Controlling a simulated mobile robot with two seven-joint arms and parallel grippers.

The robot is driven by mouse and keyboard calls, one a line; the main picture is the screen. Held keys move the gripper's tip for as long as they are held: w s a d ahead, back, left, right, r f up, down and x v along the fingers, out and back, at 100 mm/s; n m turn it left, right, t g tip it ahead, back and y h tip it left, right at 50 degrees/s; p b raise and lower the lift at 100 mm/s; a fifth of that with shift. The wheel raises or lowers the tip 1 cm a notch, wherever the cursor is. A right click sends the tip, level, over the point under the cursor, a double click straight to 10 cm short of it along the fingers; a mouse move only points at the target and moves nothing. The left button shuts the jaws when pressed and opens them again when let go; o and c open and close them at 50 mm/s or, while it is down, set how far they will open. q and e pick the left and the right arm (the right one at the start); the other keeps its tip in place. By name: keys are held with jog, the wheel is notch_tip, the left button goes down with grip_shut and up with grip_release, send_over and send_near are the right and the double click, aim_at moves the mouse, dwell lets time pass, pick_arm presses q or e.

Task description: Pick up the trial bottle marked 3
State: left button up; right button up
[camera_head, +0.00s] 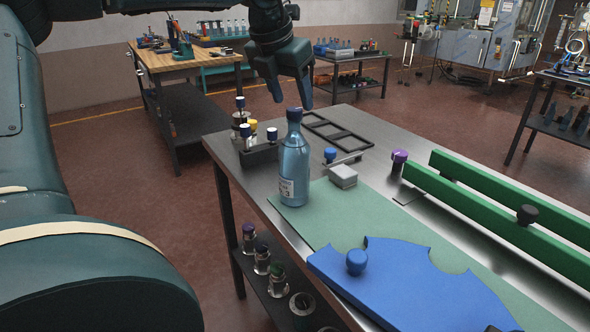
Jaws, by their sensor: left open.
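A blue bottle (294,165) with a dark cap stands upright on the green mat (345,215) on the metal workbench. Its pale label carries small print, possibly with a 3, too small to read surely. My left gripper (292,101) points down just above and behind the bottle's cap in the picture. Its two dark fingers are apart, with nothing visibly held between them. I cannot tell the exact gap between fingers and cap. My right gripper is not in view.
A blue plate with curved cutouts (405,285) lies at the front of the mat. A small grey block (343,176) sits right of the bottle. A dark holder with knobs (262,158) stands behind left. Green rails (500,215) run along the right. A black frame (336,133) lies behind.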

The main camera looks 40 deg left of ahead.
aim_at(292, 110)
pick_arm(q)
jog(key=x, duration=0.5)
jog(key=shift+s+a+f, duration=0.1)
jog(key=shift+s+a, duration=0.1)
jog(key=shift+s, duration=0.1)
jog(key=shift+w+f, duration=0.2)
jog(key=shift+f, duration=0.15)
grip_shut()
jog(key=shift+r, duration=0.1)
